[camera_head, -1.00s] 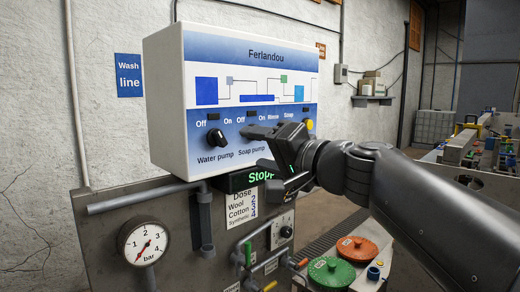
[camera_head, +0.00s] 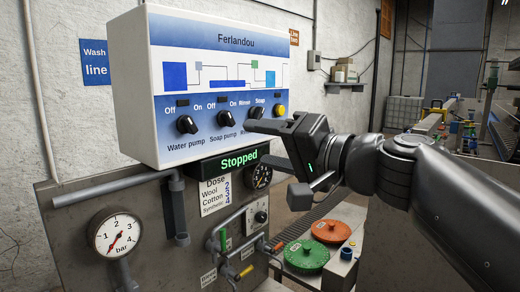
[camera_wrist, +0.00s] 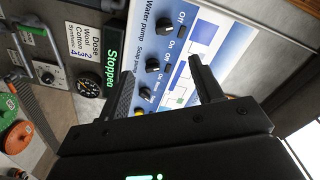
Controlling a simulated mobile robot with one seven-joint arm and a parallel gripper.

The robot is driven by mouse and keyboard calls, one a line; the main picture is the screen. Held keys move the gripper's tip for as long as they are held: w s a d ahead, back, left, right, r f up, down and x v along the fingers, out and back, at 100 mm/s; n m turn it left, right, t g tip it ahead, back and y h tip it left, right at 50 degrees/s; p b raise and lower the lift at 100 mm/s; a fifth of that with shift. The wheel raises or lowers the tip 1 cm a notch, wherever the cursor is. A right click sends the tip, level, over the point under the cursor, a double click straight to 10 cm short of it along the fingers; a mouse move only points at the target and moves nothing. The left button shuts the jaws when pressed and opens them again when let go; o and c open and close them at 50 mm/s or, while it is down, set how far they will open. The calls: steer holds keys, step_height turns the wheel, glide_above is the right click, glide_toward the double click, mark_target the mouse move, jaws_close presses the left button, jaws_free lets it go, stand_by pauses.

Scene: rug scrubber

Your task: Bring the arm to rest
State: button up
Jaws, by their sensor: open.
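My gripper (camera_head: 262,142) is open and empty in front of the right side of the white and blue Ferlandou control box (camera_head: 215,85). Its upper finger covers part of the third knob. In the wrist view my gripper (camera_wrist: 165,88) shows both fingers spread, with the panel's knobs and diagram between and beyond them. The water pump knob (camera_head: 187,125) and soap pump knob (camera_head: 227,118) are clear of the fingers. A green "Stopped" display (camera_head: 239,160) is under the box; it also shows in the wrist view (camera_wrist: 112,60). I cannot tell the exact gap between fingers and panel.
A pressure gauge (camera_head: 117,233) and grey pipes are on the metal panel at lower left. Green (camera_head: 307,257) and orange (camera_head: 331,231) round lids sit below my arm.

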steer(key=s+d+f+n+g+h, duration=0.1)
steer(key=s+f+g+h, duration=0.15)
steer(key=f, duration=0.65)
steer(key=s+f+g+h, duration=0.1)
steer(key=s+f+h, duration=0.15)
steer(key=f, duration=0.55)
steer(key=s+d+f+n+g+h, duration=0.1)
steer(key=s+d+f+h, duration=0.2)
steer(key=f, duration=0.5)
steer(key=s+d+f+g+h, duration=0.2)
steer(key=s+d+f+h, duration=0.1)
steer(key=d+f, duration=0.3)
steer(key=shift+s+f+n+h, duration=0.4)
steer(key=shift+f+h, duration=0.4)
steer(key=shift+f, duration=0.15)
steer(key=shift+g, duration=0.25)
steer(key=shift+c, duration=0.4)
